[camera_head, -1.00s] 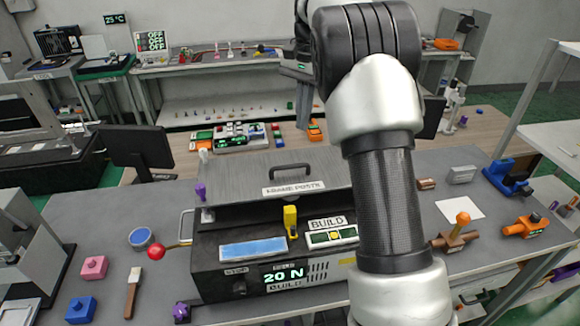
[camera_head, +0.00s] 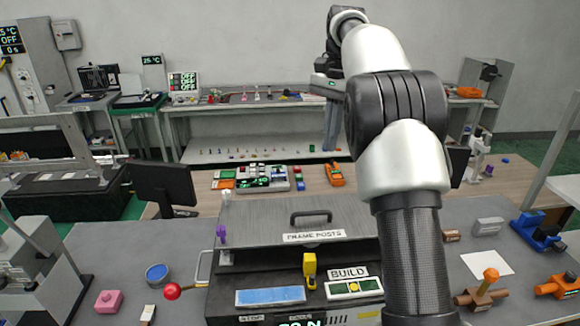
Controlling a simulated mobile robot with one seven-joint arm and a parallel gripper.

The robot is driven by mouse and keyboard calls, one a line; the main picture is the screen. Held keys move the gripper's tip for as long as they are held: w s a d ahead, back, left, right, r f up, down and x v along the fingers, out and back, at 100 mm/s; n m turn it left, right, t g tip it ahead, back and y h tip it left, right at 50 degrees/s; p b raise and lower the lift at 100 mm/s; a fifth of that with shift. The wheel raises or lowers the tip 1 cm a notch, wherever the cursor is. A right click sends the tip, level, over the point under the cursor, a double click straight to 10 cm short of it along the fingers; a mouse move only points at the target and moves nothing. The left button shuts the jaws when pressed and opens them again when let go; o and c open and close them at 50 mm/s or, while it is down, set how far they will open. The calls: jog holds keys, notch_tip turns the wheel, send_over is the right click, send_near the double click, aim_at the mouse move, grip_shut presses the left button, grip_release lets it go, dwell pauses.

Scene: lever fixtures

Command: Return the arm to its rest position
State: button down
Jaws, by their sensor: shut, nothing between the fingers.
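My arm rises on the right side of the head view, bent at the elbow, with its forearm reaching up and away. My gripper (camera_head: 330,146) hangs fingers down in front of the back bench, small and partly hidden behind the arm's links. It is shut and I see nothing held in it. It is apart from the fixture box (camera_head: 275,250) on the near table.
A black monitor (camera_head: 163,185) stands to the left and a pink block (camera_head: 108,300) lies at the front left. An orange-knobbed lever fixture (camera_head: 489,280) and a blue fixture (camera_head: 537,230) are at the right. The back bench (camera_head: 250,112) holds small items.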

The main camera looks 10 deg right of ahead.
jog(key=s+a+r+n+t, duration=0.1)
jog(key=s+r+n+t, duration=0.15)
jog(key=s, duration=0.45)
jog(key=s+r+n+t, duration=0.15)
jog(key=s+r, duration=0.25)
jog(key=s, duration=0.4)
jog(key=s+a+f+n+t, duration=0.1)
jog(key=s+f+n, duration=0.2)
jog(key=s, duration=0.6)
jog(key=s+a+f+n+t+h, duration=0.1)
jog(key=s+f+n, duration=0.2)
jog(key=s+f, duration=0.4)
jog(key=shift+s, duration=1.2)
jog(key=shift+f, duration=0.1)
